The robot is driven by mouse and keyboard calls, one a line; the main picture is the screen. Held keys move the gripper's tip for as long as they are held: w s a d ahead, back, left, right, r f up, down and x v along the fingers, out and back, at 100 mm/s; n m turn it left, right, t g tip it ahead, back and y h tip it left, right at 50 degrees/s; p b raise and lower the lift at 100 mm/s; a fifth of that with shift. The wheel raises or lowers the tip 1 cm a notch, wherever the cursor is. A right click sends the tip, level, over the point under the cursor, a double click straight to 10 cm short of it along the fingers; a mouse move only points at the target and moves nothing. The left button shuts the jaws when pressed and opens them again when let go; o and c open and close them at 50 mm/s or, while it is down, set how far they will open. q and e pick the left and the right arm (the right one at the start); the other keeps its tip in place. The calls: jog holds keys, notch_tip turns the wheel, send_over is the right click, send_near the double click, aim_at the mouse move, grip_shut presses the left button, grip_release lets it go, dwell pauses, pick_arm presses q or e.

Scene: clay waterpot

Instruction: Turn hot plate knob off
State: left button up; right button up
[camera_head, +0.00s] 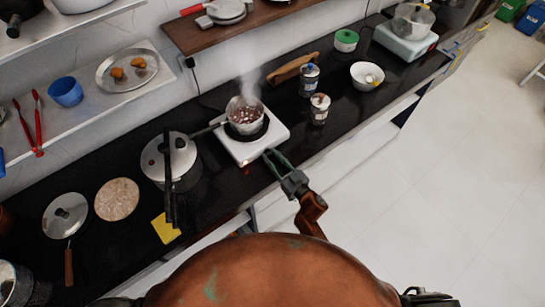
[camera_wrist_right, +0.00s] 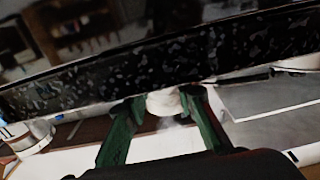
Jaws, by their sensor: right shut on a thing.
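The white hot plate (camera_head: 278,132) sits on the dark counter with a steaming pot (camera_head: 245,115) on its dark burner. A small red light shows on its front. My right gripper (camera_head: 270,156) is at the front right of the hot plate. In the right wrist view its two green fingers (camera_wrist_right: 163,104) are shut on a small white round knob (camera_wrist_right: 163,102). In the head view the knob is hidden by the fingers. I do not see my left gripper.
A lidded pot (camera_head: 170,158) stands left of the hot plate. The floor (camera_head: 420,190) at right is clear.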

grip_shut()
jog(key=shift+n, duration=1.5)
jog(key=shift+f+n, duration=0.1)
jog(key=shift+n, duration=1.8)
jog(key=shift+b, duration=0.3)
jog(key=o, duration=0.8)
grip_release()
jog(key=shift+a, duration=0.1)
